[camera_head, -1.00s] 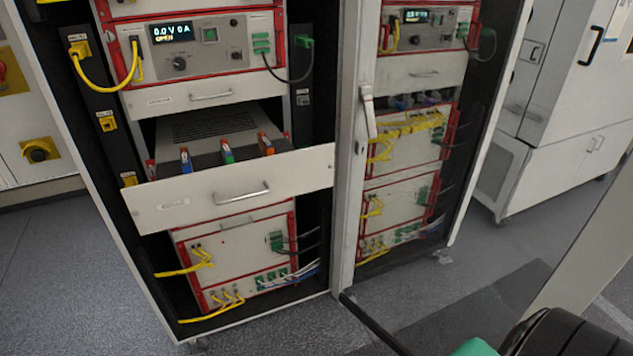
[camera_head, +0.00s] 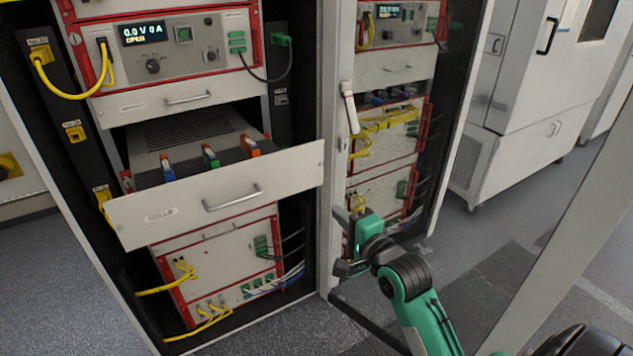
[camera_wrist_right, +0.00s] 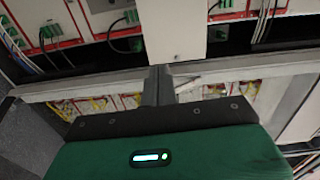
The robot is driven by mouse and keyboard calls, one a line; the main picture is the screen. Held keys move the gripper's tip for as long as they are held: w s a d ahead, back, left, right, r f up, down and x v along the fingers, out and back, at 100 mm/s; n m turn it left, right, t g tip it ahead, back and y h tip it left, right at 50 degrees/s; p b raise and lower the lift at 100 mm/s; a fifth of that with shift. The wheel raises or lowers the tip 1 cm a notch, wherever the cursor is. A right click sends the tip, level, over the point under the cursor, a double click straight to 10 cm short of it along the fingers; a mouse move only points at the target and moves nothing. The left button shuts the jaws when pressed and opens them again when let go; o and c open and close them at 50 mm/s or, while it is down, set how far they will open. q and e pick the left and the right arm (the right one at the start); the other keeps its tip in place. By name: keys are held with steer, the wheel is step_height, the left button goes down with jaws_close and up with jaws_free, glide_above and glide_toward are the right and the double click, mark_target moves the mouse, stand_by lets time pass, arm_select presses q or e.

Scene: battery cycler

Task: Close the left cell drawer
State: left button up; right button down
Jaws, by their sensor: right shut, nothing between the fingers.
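The left cell drawer (camera_head: 150,218) is pulled out of the left rack, its white front panel standing forward of the rack face. A metal bar handle (camera_head: 233,198) is on that panel. Blue, green and orange-topped cells stand inside the drawer, partly hidden behind the panel. My right gripper (camera_head: 358,234) is to the right of the drawer, in front of the post between the racks, apart from the drawer. In the right wrist view its fingers (camera_wrist_right: 159,82) are together and empty. A white panel (camera_wrist_right: 168,28), likely the drawer front, lies beyond them. My left gripper is out of view.
The rack post (camera_head: 329,215) stands between the left and right racks, with a pale latch handle (camera_head: 349,107) on it. Yellow cables (camera_head: 165,291) hang out below the drawer. The floor (camera_head: 60,270) in front at left is clear.

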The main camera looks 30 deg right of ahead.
steer(key=r, duration=0.2)
steer(key=p, duration=0.4)
glide_toward(304, 173)
steer(key=w, duration=0.6)
steer(key=shift+w+a+f, duration=0.1)
steer(key=shift+w+f, duration=0.05)
steer(key=shift+w, duration=0.3)
